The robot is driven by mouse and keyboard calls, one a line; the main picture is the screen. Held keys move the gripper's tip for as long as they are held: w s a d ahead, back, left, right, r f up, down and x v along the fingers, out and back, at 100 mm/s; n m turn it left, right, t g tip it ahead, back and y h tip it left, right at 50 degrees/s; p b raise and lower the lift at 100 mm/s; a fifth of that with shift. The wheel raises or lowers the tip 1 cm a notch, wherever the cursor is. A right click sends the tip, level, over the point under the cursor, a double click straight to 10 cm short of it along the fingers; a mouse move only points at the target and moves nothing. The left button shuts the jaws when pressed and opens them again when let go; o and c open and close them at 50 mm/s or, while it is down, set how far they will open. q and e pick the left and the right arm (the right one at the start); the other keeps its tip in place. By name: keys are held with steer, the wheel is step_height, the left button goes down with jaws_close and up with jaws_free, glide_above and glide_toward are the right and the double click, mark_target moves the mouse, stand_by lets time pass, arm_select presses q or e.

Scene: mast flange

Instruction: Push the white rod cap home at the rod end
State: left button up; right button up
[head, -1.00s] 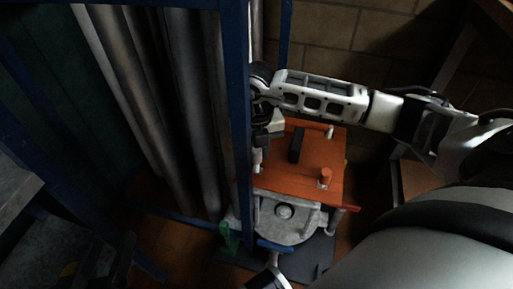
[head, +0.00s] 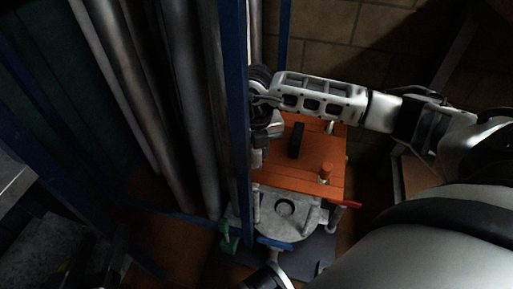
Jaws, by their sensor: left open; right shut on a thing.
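My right arm comes in from the right, and its wrist bends down beside the blue post. My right gripper (head: 262,148) is low by the left edge of the orange plate, partly behind the post. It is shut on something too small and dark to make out. I cannot pick out the white rod cap or the rod end for certain; the post and gripper cover that area. I cannot make out my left gripper in the dark left side.
The blue post (head: 236,120) stands close beside the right gripper. A grey plate (head: 300,226) with a round opening lies in front. Grey pipes (head: 180,120) stand left; a green object (head: 228,238) is low.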

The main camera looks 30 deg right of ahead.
arm_select(q)
step_height(320, 180, down, 3)
steer(key=shift+d+f+g, duration=0.1)
steer(key=shift+g, duration=0.2)
arm_select(e)
steer(key=shift+f, duration=0.35)
steer(key=o, duration=1)
steer(key=shift+o, duration=0.2)
steer(key=shift+f, duration=0.1)
step_height(320, 180, up, 3)
steer(key=shift+w+f+p, duration=0.1)
steer(key=shift+w+p, duration=0.05)
steer(key=shift+p, duration=0.5)
arm_select(q)
steer(key=a+r+g+y+p, duration=0.1)
steer(key=p, duration=0.3)
steer(key=shift+r, duration=0.3)
arm_select(e)
step_height(320, 180, up, 14)
steer(key=shift+s, duration=0.2)
